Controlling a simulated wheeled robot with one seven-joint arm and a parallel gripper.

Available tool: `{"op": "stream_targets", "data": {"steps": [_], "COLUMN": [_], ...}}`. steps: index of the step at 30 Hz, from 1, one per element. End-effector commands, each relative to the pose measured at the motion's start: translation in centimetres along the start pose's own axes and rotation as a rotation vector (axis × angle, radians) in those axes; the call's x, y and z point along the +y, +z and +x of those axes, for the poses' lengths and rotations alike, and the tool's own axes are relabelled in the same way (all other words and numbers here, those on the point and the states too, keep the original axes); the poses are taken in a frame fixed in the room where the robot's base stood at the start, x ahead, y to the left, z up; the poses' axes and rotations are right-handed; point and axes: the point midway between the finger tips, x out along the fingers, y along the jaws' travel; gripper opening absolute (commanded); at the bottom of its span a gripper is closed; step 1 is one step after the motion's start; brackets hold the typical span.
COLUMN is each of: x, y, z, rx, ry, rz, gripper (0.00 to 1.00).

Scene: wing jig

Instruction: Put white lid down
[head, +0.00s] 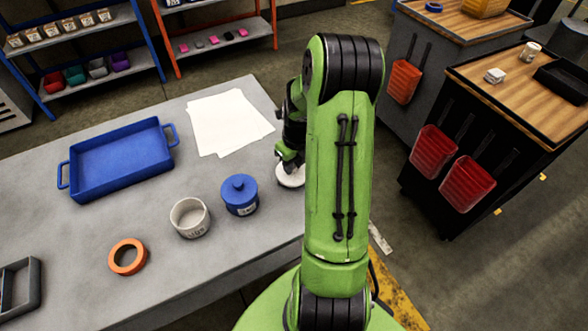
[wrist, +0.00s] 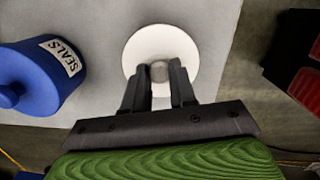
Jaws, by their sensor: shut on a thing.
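The white lid (head: 291,176) is at the right part of the grey table, partly hidden behind my green arm in the head view. In the wrist view the round white lid (wrist: 160,48) lies flat-side level below my fingers, with a small grey knob (wrist: 158,72) in its middle. My gripper (wrist: 160,90) is shut on the knob. In the head view my gripper (head: 289,160) shows just above the lid. I cannot tell whether the lid touches the table.
A blue lidded pot (head: 240,197) labelled SEALS stands left of the lid. An open white pot (head: 190,218), an orange tape ring (head: 127,257), a blue tray (head: 120,162) and white paper (head: 225,122) are on the table (head: 80,228). The table's right edge is close.

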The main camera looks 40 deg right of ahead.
Motion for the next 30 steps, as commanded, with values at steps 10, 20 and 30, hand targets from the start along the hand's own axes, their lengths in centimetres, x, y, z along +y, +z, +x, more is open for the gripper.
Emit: {"op": "stream_targets", "data": {"steps": [10, 20, 30], "x": [0.0, 0.0, -0.1], "y": [-0.2, -0.3, -0.1], "z": [1.9, 2.1, 0.3], "rx": [0.000, 0.000, -0.002], "ry": [0.000, 0.001, -0.002], "rz": [-0.002, -0.002, -0.002], "gripper": [0.00, 0.51, 0.51]}}
